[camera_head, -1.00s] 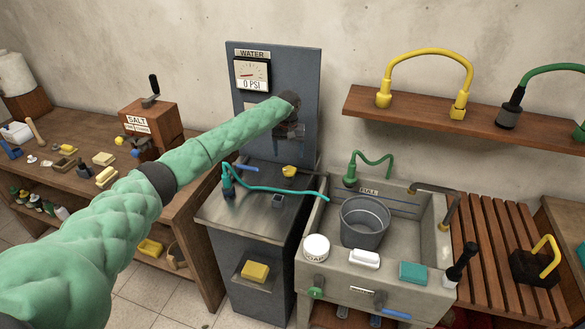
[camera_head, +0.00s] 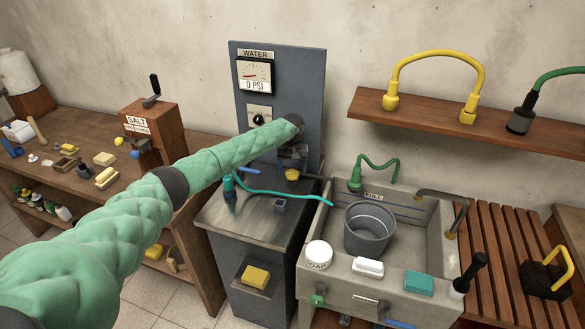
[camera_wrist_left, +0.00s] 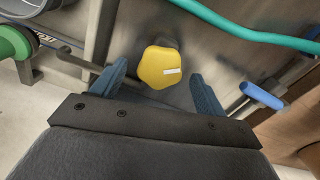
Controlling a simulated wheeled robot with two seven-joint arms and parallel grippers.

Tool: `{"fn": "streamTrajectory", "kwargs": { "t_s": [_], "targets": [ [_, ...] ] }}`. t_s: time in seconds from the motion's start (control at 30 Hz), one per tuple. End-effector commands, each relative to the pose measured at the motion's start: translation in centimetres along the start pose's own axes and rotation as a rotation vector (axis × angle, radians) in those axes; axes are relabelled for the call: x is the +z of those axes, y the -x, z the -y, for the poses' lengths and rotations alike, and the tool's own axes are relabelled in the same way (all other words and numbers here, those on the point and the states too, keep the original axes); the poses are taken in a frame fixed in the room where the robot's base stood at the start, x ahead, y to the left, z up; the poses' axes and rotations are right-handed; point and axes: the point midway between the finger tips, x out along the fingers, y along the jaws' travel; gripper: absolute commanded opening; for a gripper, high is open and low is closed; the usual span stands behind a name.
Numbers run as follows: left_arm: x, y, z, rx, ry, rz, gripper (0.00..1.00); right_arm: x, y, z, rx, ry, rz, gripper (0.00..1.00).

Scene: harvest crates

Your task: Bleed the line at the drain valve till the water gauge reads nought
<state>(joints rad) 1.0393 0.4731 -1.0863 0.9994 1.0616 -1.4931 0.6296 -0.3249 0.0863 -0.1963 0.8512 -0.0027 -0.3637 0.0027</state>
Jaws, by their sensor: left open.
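The water gauge (camera_head: 254,75) on the grey panel reads 0 PSI. A yellow lobed knob (camera_head: 292,175) sits low at the panel's foot, above the metal counter; no label naming it as the drain valve is readable. It also shows in the left wrist view (camera_wrist_left: 160,66) with a pale mark on its face. My left gripper (camera_head: 293,157) is open and empty, just above the knob in the head view. In the wrist view its blue fingers (camera_wrist_left: 158,77) stand either side of the knob, apart from it. My right gripper is out of view.
A black dial (camera_head: 259,119) is on the panel above my left forearm. A teal hose (camera_head: 285,193) crosses the counter, near a blue handle (camera_wrist_left: 262,96). A concrete sink (camera_head: 437,237) with a grey bucket (camera_head: 369,240) stands right. A shelf (camera_head: 440,115) hangs above it.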

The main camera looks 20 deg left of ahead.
Motion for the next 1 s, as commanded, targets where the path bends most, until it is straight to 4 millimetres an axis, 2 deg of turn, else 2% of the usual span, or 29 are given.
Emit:
{"fn": "streamTrajectory", "kwargs": {
  "t_s": [0.2, 0.4, 0.43, 0.6, 0.67, 1.0],
  "targets": [
    [0.02, -0.88, 0.01, 0.0, 0.0, 0.0, 0.74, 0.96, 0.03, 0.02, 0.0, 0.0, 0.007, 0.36],
    [0.02, -0.92, 0.0, 0.0, 0.0, 0.0, 0.74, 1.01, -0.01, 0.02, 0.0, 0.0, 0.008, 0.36],
    [0.01, -0.92, 0.0, 0.0, 0.0, 0.0, 0.72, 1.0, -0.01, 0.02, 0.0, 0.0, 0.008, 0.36],
    [0.01, -0.9, 0.0, 0.0, 0.0, 0.0, 0.38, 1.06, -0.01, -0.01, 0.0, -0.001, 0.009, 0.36],
    [0.01, -0.89, 0.0, 0.0, 0.0, 0.0, 0.29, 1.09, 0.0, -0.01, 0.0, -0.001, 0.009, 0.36],
    [0.04, -0.97, -0.03, 0.0, -0.046, 0.001, 0.3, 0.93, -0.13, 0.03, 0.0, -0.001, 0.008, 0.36]
  ]
}}
